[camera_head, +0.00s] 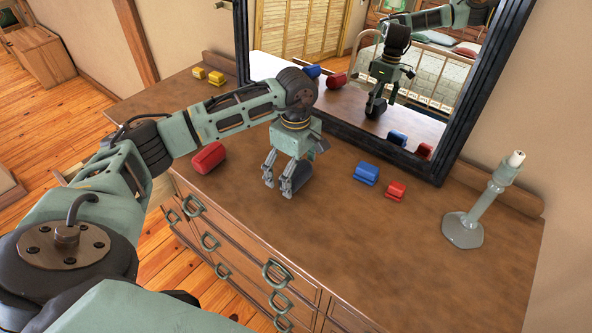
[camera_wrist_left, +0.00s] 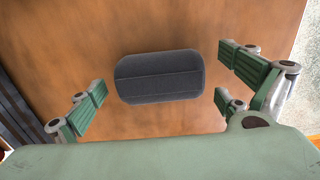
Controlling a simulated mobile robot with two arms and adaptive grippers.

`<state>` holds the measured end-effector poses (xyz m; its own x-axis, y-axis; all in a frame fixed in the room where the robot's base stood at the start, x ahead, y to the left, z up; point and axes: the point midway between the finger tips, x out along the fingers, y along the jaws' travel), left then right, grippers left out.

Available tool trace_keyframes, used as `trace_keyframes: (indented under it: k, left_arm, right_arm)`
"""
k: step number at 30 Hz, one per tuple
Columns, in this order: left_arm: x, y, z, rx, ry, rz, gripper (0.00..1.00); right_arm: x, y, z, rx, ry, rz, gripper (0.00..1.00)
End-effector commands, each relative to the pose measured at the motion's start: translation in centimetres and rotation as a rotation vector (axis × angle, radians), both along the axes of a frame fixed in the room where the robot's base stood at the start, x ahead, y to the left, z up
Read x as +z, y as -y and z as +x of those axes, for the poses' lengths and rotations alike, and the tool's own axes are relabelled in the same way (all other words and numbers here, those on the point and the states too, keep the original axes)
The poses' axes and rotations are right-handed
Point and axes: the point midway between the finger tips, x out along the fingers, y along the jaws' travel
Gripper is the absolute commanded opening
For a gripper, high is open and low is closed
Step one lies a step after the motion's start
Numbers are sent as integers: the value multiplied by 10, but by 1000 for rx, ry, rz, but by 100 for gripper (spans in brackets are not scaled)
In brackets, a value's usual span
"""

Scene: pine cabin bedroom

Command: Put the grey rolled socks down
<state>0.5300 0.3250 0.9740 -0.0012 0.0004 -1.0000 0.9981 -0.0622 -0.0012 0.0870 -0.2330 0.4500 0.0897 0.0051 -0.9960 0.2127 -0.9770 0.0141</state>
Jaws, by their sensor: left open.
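The grey rolled socks (camera_wrist_left: 160,77) are a dark grey bundle resting on the brown dresser top. In the wrist view they lie between the spread fingers of my left gripper (camera_wrist_left: 160,92), with a gap on both sides. In the head view the grey socks (camera_head: 299,177) show partly behind the fingers of my left gripper (camera_head: 278,187), which points down at the dresser top. The left gripper is open and holds nothing. My right gripper is in neither view.
On the dresser (camera_head: 410,245) lie a large red bundle (camera_head: 208,158), a blue bundle (camera_head: 366,173), a small red one (camera_head: 396,191) and two yellow ones (camera_head: 216,78). A candlestick (camera_head: 475,210) stands at the right. A framed mirror (camera_head: 410,125) rises behind. The front right is bare.

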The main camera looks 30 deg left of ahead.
Motion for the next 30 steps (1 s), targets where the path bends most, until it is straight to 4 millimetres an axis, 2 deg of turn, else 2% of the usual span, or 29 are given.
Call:
trace_keyframes:
  k: [4, 10, 28, 30]
  left_arm:
    - [-10, 1, 0, -2, 0, -1, 96]
    - [-12, 1, 0, -2, 1, -1, 96]
    - [-11, 1, 0, -1, 1, -1, 44]
    - [-11, 1, 0, -1, 1, -1, 44]
  right_arm:
    - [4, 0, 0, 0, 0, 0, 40]
    - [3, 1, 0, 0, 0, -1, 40]
    - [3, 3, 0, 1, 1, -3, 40]
    - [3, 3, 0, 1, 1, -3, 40]
